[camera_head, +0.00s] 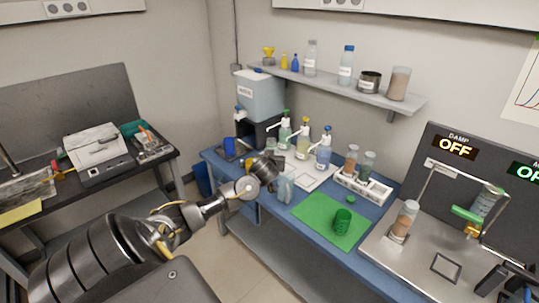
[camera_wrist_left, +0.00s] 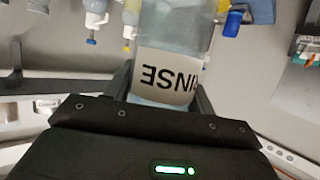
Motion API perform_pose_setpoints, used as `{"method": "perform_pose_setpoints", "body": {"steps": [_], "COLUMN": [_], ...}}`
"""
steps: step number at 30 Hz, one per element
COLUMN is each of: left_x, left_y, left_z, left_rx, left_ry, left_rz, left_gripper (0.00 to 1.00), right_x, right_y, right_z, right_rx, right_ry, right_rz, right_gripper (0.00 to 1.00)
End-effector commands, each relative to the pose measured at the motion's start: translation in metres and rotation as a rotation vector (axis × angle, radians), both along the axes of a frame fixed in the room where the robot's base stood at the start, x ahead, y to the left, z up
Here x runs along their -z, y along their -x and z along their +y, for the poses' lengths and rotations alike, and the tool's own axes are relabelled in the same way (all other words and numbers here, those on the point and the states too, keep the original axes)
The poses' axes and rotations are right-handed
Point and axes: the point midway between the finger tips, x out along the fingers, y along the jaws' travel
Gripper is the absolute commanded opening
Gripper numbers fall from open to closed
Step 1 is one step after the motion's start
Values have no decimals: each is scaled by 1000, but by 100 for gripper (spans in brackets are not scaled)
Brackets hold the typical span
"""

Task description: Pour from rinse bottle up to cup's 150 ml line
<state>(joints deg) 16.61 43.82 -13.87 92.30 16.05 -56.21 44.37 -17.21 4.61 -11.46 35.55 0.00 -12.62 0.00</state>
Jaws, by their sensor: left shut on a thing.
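The rinse bottle (camera_head: 286,188) is pale, translucent and bluish, at the front edge of the blue bench. In the left wrist view the bottle (camera_wrist_left: 168,70) shows part of its RINSE label, between my two fingers. My left gripper (camera_head: 277,172) is shut on it. The bottle looks roughly upright in the head view; I cannot tell whether it touches the bench. A green, ribbed cup-like vessel (camera_head: 342,221) stands on a green mat (camera_head: 318,218). No 150 ml line can be made out. Black parts (camera_head: 492,279) at the lower right may be my right gripper; its fingers are unclear.
Pump bottles (camera_head: 285,131) stand behind my left gripper, beside a white tray (camera_head: 313,177). A white rack (camera_head: 362,187) holds jars. A metal rig (camera_head: 420,245) fills the right. The green mat has free room.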

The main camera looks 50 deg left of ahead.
Motion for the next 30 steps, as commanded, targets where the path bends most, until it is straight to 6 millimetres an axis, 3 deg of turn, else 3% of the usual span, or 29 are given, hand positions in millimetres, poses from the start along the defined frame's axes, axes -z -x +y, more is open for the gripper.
{"method": "perform_pose_setpoints", "body": {"steps": [14,30], "left_x": [-10,-64], "left_y": [0,-4], "left_z": [-76,-230], "left_rx": [128,397], "left_ry": [2,0], "left_rz": [-5,-7], "left_gripper": [20,20], "right_x": [0,2], "right_y": [0,0], "right_z": [1,1], "right_rx": [0,1], "right_ry": [-1,-1], "right_rz": [0,0], "right_gripper": [80,80]}}
